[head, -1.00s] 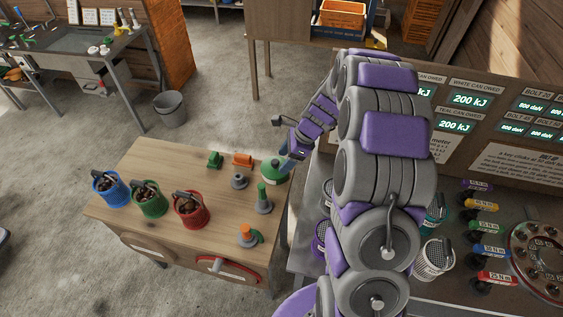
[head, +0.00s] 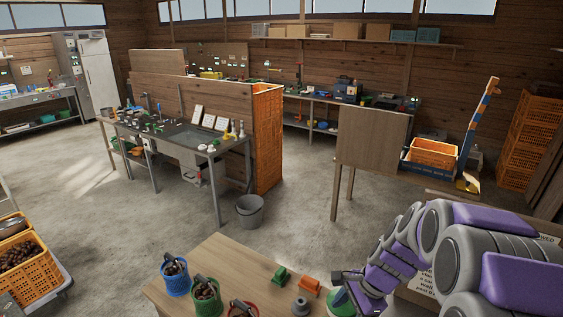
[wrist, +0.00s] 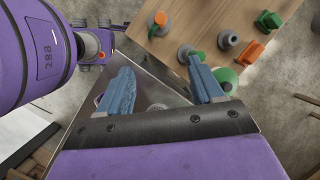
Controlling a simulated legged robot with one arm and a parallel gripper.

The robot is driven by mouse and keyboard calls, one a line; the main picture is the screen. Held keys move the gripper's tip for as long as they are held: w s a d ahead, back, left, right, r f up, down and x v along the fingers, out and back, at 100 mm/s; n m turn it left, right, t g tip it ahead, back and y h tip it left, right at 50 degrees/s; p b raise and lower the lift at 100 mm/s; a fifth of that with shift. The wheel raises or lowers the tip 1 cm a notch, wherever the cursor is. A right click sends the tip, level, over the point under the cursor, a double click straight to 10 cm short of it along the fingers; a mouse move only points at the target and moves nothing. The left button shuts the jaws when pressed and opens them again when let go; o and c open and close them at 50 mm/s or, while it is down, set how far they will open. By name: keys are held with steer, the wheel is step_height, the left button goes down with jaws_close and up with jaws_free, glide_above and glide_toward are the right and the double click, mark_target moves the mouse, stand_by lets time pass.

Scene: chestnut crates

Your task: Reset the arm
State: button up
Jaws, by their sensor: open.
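My gripper (wrist: 163,84) is open in the wrist view, its two blue-grey fingers wide apart with nothing between them. Below the fingers is a dark metal surface beside the wooden cabinet (wrist: 188,25). A round green object (wrist: 229,80) shows partly behind the right finger; I cannot tell whether they touch. In the head view, my purple and grey arm comes in from the lower right, and its end hangs by the right side of the wooden cabinet (head: 218,262). The fingers cannot be made out clearly there.
A grey bucket (head: 250,212) stands on the floor behind. Open floor lies left of the cabinet.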

steer(key=s+a+r+n+g+h+b, duration=0.1)
steer(key=s+n, duration=0.6)
steer(key=s, duration=0.7)
steer(key=s+r+n+g+h+b, duration=0.1)
steer(key=s+n+h+b, duration=0.2)
steer(key=s+n, duration=0.5)
steer(key=s, duration=0.5)
steer(key=shift+s+a+r, duration=0.35)
steer(key=shift+a+r, duration=0.05)
